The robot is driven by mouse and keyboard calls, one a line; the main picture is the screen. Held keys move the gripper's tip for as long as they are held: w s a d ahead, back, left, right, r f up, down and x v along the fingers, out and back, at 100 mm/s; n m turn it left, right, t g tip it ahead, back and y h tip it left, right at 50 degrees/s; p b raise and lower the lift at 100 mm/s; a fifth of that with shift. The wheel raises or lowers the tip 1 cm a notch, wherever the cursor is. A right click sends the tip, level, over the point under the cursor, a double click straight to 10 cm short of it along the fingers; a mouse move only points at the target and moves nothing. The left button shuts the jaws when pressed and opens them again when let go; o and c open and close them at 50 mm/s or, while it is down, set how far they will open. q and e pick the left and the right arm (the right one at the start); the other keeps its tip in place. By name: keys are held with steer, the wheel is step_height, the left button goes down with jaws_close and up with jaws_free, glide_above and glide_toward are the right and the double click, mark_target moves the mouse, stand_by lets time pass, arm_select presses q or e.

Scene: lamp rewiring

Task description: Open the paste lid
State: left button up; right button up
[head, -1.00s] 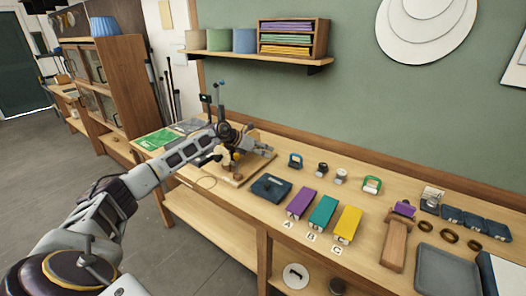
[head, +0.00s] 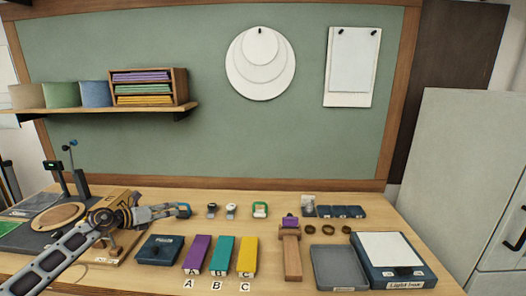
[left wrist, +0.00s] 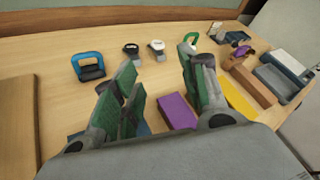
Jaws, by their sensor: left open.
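A dark blue flat box with a darker grip on top and a small label (head: 160,251) stands on the bench, left of the purple block. I take it for the paste box; its label is too small to read surely, and its lid looks shut. In the left wrist view it is mostly hidden behind the fingers. My left gripper (head: 172,212) is open and empty, above the bench behind the box. Its green-padded fingers (left wrist: 157,65) stand apart in the left wrist view. A blue-handled tool (left wrist: 89,66) lies beyond them. My right gripper is not in view.
Purple (head: 197,254), teal (head: 221,256) and yellow (head: 247,256) blocks stand right of the box. A wooden tool (head: 291,255), a grey tray (head: 337,268) and a light box (head: 360,284) are farther right. A wooden disc stand (head: 58,215) is at left.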

arm_select(q)
steer(key=s+d+n+t, duration=0.4)
steer(key=d+n+t, duration=0.2)
steer(key=d+n, duration=0.55)
steer(key=s+a+f+n+g+y, duration=0.2)
steer(key=s+f+n+g+y, duration=0.3)
steer(key=s+f+n+y, duration=1)
steer(key=s+d+f+n+g+h, duration=0.2)
steer(key=s+n+g+h, duration=0.25)
steer(key=s, duration=0.75)
steer(key=s+d+f+n+g+h, duration=0.3)
steer(key=s+n+g, duration=0.15)
steer(key=s, duration=0.65)
steer(key=s+f+g, duration=0.1)
steer(key=s+f, duration=0.2)
steer(key=f, duration=3.1)
steer(key=s+a+f, duration=0.2)
steer(key=s+f, duration=0.7)
steer(key=s, duration=0.2)
steer(key=s+a+f+g, duration=0.1)
steer(key=s+a+f, duration=0.1)
steer(key=s+f, duration=0.7)
steer(key=shift+s+a+f+m, duration=0.2)
steer(key=shift+s+f+m, duration=0.15)
steer(key=shift+s, duration=0.6)
